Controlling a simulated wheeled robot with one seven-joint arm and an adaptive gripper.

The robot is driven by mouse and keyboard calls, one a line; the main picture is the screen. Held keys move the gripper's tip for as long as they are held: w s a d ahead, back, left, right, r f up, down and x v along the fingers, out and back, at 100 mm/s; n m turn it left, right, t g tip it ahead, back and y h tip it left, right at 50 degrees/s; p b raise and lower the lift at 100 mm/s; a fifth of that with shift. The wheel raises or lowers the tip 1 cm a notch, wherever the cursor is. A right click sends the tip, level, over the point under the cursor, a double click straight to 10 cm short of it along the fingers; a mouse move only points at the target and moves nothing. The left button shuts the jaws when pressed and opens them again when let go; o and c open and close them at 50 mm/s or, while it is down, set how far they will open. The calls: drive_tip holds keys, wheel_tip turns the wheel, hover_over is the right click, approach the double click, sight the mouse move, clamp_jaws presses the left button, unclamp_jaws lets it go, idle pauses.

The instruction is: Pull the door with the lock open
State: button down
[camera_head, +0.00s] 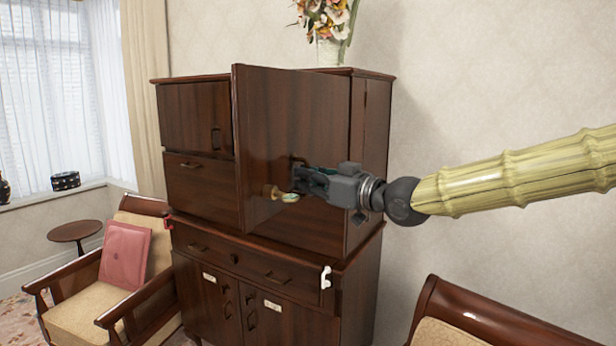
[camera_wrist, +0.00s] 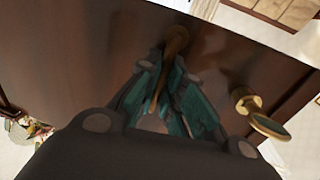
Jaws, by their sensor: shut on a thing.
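A dark wooden cabinet (camera_head: 195,118) stands against the wall. Its upper right door (camera_head: 268,120) is swung out from the cabinet front, and it fills much of the wrist view (camera_wrist: 60,60). A round brass lock piece (camera_head: 287,197) sticks out low on this door; it also shows in the wrist view (camera_wrist: 270,126). My gripper (camera_head: 303,180) is at the door's face just above the lock piece. In the wrist view its teal fingers (camera_wrist: 172,100) are shut around the brass door handle (camera_wrist: 176,40). Part of the handle is hidden between the fingers.
A vase of flowers (camera_head: 328,50) stands on the cabinet top. A drawer (camera_head: 245,262) and lower doors (camera_head: 262,318) are below. An armchair with a pink cushion (camera_head: 125,252) is at left, another chair (camera_head: 470,310) at lower right. A white object (camera_head: 325,277) hangs at the drawer's right end.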

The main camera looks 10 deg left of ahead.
drive_tip(key=shift+w+d+r, duration=0.2)
drive_tip(key=shift+d+r, duration=0.1)
drive_tip(key=c, duration=1.8)
unclamp_jaws()
drive_tip(key=shift+o, duration=1.3)
drive_tip(key=shift+w+f, duration=0.15)
drive_tip(key=shift+f, duration=0.1)
drive_tip(key=shift+s+a, duration=0.1)
drive_tip(key=shift+s, duration=0.15)
drive_tip(key=v, duration=1.2)
drive_tip(key=shift+w, duration=0.15)
